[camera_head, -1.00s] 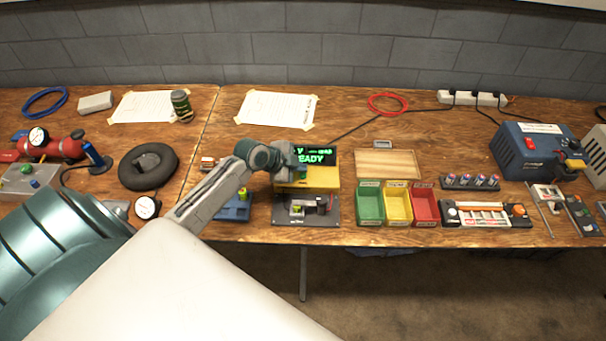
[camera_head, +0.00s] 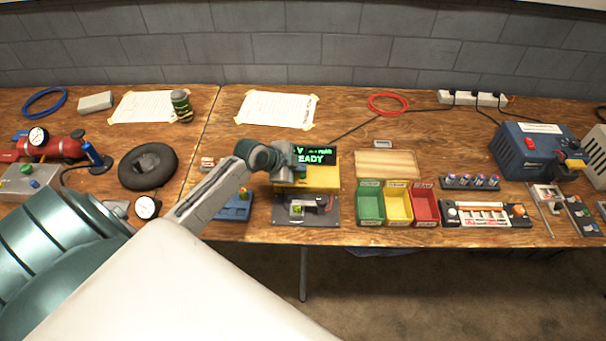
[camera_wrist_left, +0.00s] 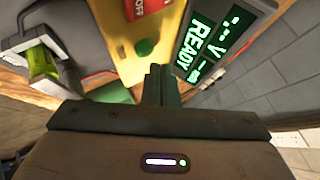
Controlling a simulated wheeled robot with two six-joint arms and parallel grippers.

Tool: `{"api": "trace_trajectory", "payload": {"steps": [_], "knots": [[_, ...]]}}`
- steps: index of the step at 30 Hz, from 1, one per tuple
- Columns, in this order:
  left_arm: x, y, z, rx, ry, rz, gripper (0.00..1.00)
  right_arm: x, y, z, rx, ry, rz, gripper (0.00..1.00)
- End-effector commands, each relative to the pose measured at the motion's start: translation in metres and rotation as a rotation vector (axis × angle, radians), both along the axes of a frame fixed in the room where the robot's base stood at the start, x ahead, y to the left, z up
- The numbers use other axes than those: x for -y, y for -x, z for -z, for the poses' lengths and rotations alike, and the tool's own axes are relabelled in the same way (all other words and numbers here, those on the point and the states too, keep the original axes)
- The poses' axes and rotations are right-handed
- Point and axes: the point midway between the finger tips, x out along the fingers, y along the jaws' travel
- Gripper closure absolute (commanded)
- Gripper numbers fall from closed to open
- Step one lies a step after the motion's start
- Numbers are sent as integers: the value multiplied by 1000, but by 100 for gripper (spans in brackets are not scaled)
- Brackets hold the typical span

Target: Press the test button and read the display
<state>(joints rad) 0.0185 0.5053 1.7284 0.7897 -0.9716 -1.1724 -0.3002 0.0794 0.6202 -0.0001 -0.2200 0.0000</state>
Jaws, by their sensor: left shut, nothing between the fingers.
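The yellow tester (camera_head: 322,177) stands on the bench, with a dark display (camera_head: 322,156) showing green "READY" and a "V" line. In the left wrist view, the display (camera_wrist_left: 215,40) shows "READY", dashes and "V". The green button (camera_wrist_left: 145,47) sits on the yellow face beside a red label reading "OFF" (camera_wrist_left: 143,8). My left gripper (camera_head: 294,166) is over the tester's left part and hides some of it. Its shut, empty fingers (camera_wrist_left: 161,72) appear close to the green button; I cannot tell whether they touch. My right gripper is not in view.
A dark fixture (camera_head: 283,216) holding a small part lies in front of the tester. Green (camera_head: 369,217), yellow (camera_head: 398,217) and red (camera_head: 425,217) bins stand to the right. A blue tray (camera_head: 232,212) lies left. A wooden board (camera_head: 387,164) lies behind the bins.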

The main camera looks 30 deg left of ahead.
Motion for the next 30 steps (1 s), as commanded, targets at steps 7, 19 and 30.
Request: {"api": "trace_trajectory", "payload": {"steps": [7,19,30], "knots": [[0,0,5,0,0,0,100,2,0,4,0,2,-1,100],[0,0,8,0,0,0,100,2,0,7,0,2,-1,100],[0,0,12,0,0,0,100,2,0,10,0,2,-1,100]]}}
